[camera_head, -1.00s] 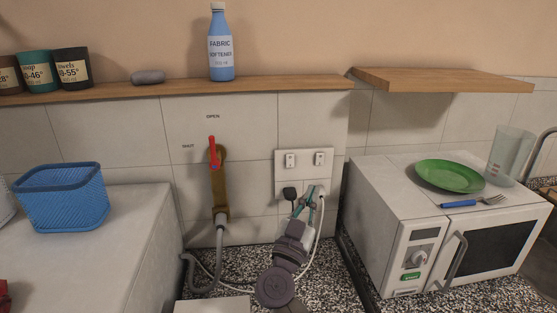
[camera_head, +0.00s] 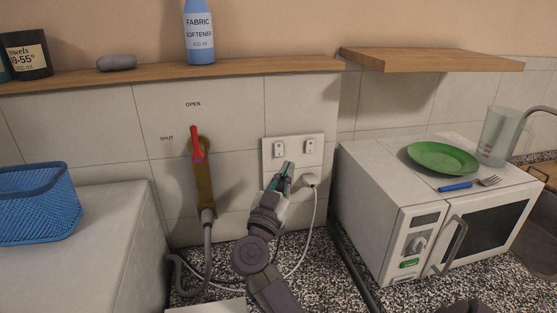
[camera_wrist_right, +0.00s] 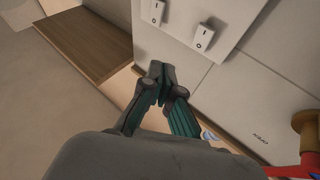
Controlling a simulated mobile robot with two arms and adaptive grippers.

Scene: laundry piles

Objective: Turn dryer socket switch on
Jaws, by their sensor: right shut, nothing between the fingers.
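The white double socket plate (camera_head: 268,166) is on the tiled wall, with a left switch (camera_head: 278,150) and a right switch (camera_head: 309,147). A white plug (camera_head: 309,181) with a cable sits below the right switch. The area below the left switch is hidden behind my gripper. My right gripper (camera_head: 288,166) is shut and empty, in front of the plate, just below and between the switches. In the right wrist view its fingertips (camera_wrist_right: 160,70) are together and apart from both rockers, one (camera_wrist_right: 203,37) nearer and one (camera_wrist_right: 157,12) farther. I cannot tell which switch is the dryer's. My left gripper is out of view.
A brass valve (camera_head: 204,185) with a red lever (camera_head: 196,142) and grey hose is left of the plate. A wooden shelf (camera_head: 160,76) runs above, carrying a fabric softener bottle (camera_head: 199,35). A white microwave (camera_head: 400,235) stands right, with a green plate (camera_head: 442,157) on top.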

